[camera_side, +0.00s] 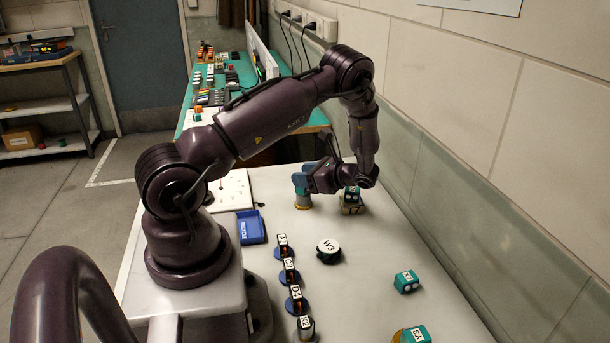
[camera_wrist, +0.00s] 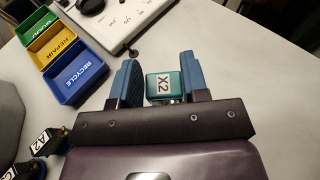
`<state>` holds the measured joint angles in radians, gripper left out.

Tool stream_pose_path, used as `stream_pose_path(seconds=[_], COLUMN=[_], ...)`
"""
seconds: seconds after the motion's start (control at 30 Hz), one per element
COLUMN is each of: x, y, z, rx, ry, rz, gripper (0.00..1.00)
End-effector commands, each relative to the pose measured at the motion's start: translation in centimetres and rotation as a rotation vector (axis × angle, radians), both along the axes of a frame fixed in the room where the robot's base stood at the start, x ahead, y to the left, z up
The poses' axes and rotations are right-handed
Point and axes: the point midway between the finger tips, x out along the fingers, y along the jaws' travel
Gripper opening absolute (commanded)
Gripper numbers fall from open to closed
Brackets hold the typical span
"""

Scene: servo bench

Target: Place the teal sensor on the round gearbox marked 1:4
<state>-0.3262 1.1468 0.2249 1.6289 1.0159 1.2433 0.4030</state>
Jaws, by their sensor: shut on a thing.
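My gripper (camera_wrist: 158,88) has its blue fingers on either side of a teal sensor labelled X2 (camera_wrist: 164,86). In the side view my gripper (camera_side: 302,180) is low over the far part of the bench. A small gold round base (camera_side: 303,206) shows directly under the fingers; I cannot tell whether the held sensor touches it. Another teal block (camera_side: 352,193) sits on a gold-coloured part just right of my wrist. Two more labelled teal sensors lie at the right, one on the bench (camera_side: 407,281) and one at the front edge (camera_side: 415,334). No 1:4 mark is readable.
A round part marked W3 (camera_side: 328,250) stands mid-bench. Several labelled dark parts on blue bases form a row (camera_side: 288,270) to its left. A blue recycle bin (camera_wrist: 76,82) adjoins yellow and green bins. A white panel (camera_side: 230,191) lies behind.

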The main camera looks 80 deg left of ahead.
Motion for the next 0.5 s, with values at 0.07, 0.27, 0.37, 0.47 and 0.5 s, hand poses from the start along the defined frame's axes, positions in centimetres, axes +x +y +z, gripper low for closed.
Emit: stream_pose_path(seconds=[0.07, 0.27, 0.37, 0.47, 0.5], x=[0.0, -0.01, -0.01, -0.01, -0.01], y=[0.0, -0.03, -0.03, -0.03, -0.03], z=[0.03, -0.3, -0.28, -0.28, -0.27], rx=[0.0, -0.001, -0.001, -0.001, -0.001], ry=[0.0, 0.001, 0.001, 0.001, 0.001], rz=[0.0, 0.0, 0.0, 0.0, 0.0], gripper=[0.07, 0.5, 0.67, 0.67, 0.67])
